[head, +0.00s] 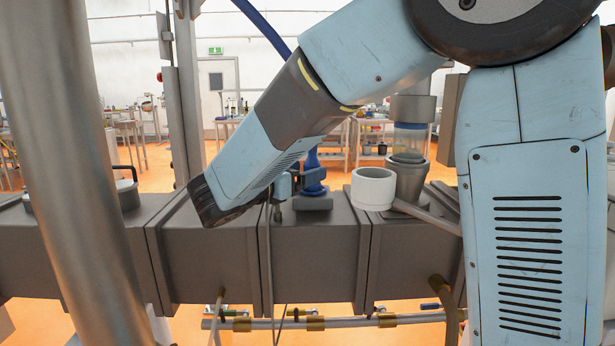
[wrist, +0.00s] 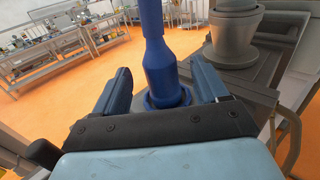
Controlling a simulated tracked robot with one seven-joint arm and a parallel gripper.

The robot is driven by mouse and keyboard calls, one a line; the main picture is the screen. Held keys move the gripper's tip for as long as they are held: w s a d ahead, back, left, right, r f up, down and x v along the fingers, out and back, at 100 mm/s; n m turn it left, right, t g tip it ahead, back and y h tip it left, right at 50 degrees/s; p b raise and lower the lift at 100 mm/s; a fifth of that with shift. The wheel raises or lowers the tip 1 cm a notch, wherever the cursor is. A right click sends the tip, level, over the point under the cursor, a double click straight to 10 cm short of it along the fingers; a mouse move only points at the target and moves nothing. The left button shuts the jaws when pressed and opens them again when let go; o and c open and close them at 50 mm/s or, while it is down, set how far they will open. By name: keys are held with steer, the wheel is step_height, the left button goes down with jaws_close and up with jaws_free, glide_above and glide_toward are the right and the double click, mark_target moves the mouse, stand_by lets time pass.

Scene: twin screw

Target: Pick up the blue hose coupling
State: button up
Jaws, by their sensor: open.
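The blue hose coupling (head: 313,177) stands upright on the grey machine barrel, with a blue hose rising from its top. In the wrist view the coupling (wrist: 160,76) shows between the two fingers of my gripper (wrist: 160,68), its flanged base partly hidden behind the palm. My gripper is open, with a gap on the left side and a smaller gap on the right. In the head view my gripper (head: 291,184) is small and partly hidden by my forearm, just left of the coupling. I cannot tell whether a finger touches it.
A white cup-like ring (head: 373,188) and a grey feed port (head: 407,176) stand right of the coupling. The grey barrel (head: 315,250) runs across below. A thick metal post (head: 75,180) stands at the left.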

mark_target(318, 164)
steer(key=x, duration=0.5)
steer(key=c, duration=1.2)
steer(key=shift+r, duration=0.15)
steer(key=shift+r, duration=0.2)
step_height(318, 164, up, 2)
steer(key=shift+r, duration=0.2)
steer(key=shift+s+d+r, duration=1.05)
steer(key=shift+s+r, duration=1.05)
steer(key=shift+r, duration=0.55)
steer(key=shift+s+d+r, duration=1.05)
steer(key=shift+s+r, duration=1)
steer(key=shift+r, duration=0.55)
steer(key=shift+s+d+r, duration=1)
steer(key=shift+s+r, duration=1.1)
steer(key=shift+r, duration=0.55)
steer(key=shift+r, duration=0.15)
